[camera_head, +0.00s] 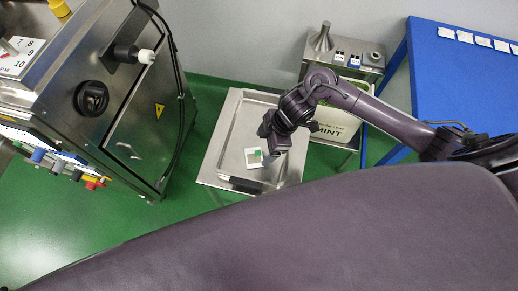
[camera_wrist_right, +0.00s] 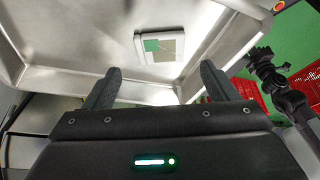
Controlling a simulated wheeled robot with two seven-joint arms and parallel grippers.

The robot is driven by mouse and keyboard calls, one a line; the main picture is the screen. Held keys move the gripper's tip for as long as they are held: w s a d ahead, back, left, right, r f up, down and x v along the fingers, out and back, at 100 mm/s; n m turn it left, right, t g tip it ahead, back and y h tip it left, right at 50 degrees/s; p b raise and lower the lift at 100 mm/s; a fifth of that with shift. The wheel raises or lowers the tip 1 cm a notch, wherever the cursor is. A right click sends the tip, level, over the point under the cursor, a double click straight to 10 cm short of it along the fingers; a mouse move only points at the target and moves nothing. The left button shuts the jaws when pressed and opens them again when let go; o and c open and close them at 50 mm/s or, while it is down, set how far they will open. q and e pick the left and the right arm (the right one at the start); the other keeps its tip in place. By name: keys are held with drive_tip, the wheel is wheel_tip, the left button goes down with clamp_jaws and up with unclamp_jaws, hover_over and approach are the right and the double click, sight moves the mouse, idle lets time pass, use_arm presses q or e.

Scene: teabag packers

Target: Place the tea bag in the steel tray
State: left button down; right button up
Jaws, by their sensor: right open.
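The tea bag (camera_head: 254,157) is a flat white square with a green tag. It lies on the floor of the steel tray (camera_head: 211,169), and it also shows in the right wrist view (camera_wrist_right: 166,46) near the tray wall (camera_wrist_right: 75,82). My right gripper (camera_head: 273,161) hangs over the tray just right of the tea bag. In the right wrist view its two dark fingers (camera_wrist_right: 160,78) are spread, with nothing between them. The tea bag appears beyond the fingertips, apart from them. My left gripper does not show in the head view.
A steel machine (camera_head: 125,110) with knobs and cables stands left of the tray. A blue table (camera_head: 462,85) holds several white packets. Red crates (camera_wrist_right: 245,95) show in the wrist view.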

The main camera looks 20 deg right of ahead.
drive_tip(key=v, duration=0.6)
drive_tip(key=shift+r, duration=0.2)
